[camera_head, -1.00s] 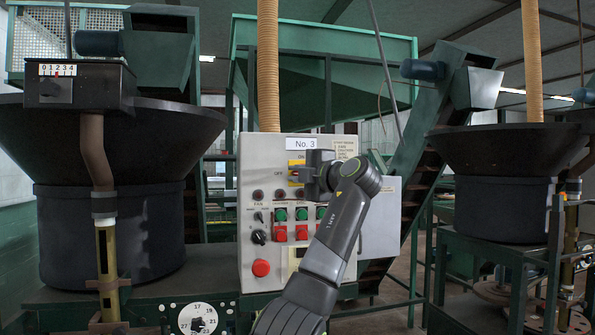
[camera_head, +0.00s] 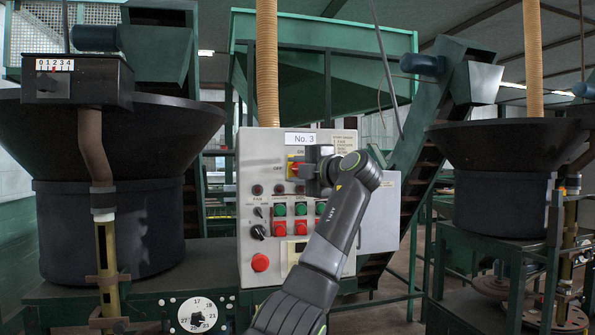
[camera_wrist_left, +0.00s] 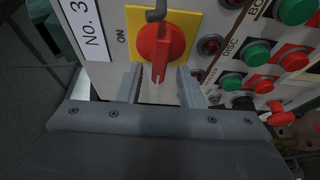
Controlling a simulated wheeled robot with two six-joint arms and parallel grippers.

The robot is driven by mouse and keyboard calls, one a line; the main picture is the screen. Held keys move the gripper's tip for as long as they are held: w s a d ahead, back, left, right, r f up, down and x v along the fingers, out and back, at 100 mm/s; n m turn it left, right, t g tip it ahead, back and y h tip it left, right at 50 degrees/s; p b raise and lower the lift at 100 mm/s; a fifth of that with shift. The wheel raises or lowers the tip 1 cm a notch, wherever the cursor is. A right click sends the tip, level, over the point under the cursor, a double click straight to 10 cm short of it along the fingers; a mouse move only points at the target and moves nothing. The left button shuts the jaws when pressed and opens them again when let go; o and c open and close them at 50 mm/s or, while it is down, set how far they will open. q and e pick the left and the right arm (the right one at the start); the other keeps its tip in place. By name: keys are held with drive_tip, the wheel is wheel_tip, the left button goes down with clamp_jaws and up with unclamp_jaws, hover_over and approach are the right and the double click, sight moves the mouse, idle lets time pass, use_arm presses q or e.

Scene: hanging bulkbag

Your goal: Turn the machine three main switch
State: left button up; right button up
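The machine three main switch is a red rotary handle on a yellow plate (camera_head: 293,168), high on the grey control panel (camera_head: 250,205) under the "No. 3" label (camera_head: 300,138). In the left wrist view the red handle (camera_wrist_left: 162,55) points toward the bottom of the picture, at a right angle to the "ON" mark at the left. My left gripper (camera_wrist_left: 158,88) is open, with one finger on each side of the handle's end. Gaps show between handle and fingers. In the head view my left gripper (camera_head: 313,170) covers the switch's right part. My right gripper is not in view.
Indicator lamps, green and red push buttons (camera_head: 301,228), a black knob (camera_head: 258,232) and a red stop button (camera_head: 260,262) sit below the switch. A grey box (camera_head: 380,215) adjoins the panel at right. Dark hoppers (camera_head: 110,180) stand on both sides.

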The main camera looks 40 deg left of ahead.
use_arm(q)
drive_tip(key=shift+s+d, duration=0.15)
drive_tip(key=shift+d, duration=0.2)
drive_tip(key=b+v, duration=0.5)
drive_tip(key=v, duration=1.1)
drive_tip(key=shift+d+r, duration=0.15)
drive_tip(key=shift+d, duration=0.2)
